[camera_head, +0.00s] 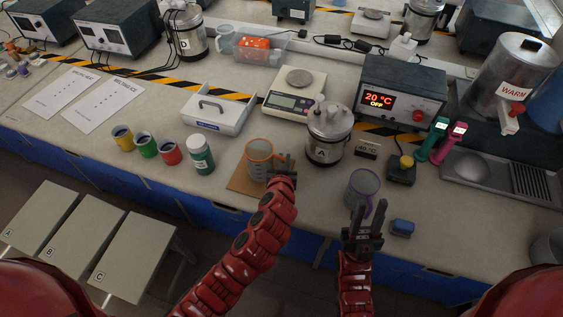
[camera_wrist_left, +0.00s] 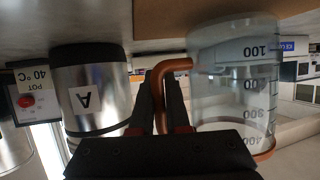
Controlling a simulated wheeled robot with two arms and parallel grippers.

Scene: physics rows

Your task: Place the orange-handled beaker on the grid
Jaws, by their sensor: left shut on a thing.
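The orange-handled beaker (camera_head: 259,163) is clear with an orange rim. It stands upright over a brown board near the bench's front edge; I cannot tell whether its base touches. My left gripper (camera_head: 284,166) is at its right side, shut on its orange handle. The left wrist view, which is upside down, shows the handle (camera_wrist_left: 158,88) between the jaws and the clear beaker wall (camera_wrist_left: 232,95) beside them. My right gripper (camera_head: 367,208) is open, its fingers apart around the handle of a purple-rimmed beaker (camera_head: 362,183).
The brown board (camera_head: 236,184) lies under the orange beaker. Pot A (camera_head: 327,140) stands close to its right, with a balance (camera_head: 295,92) behind. A metal sink unit (camera_head: 515,184) with a ridged panel lies far right. A blue block (camera_head: 403,227) sits near the front edge.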

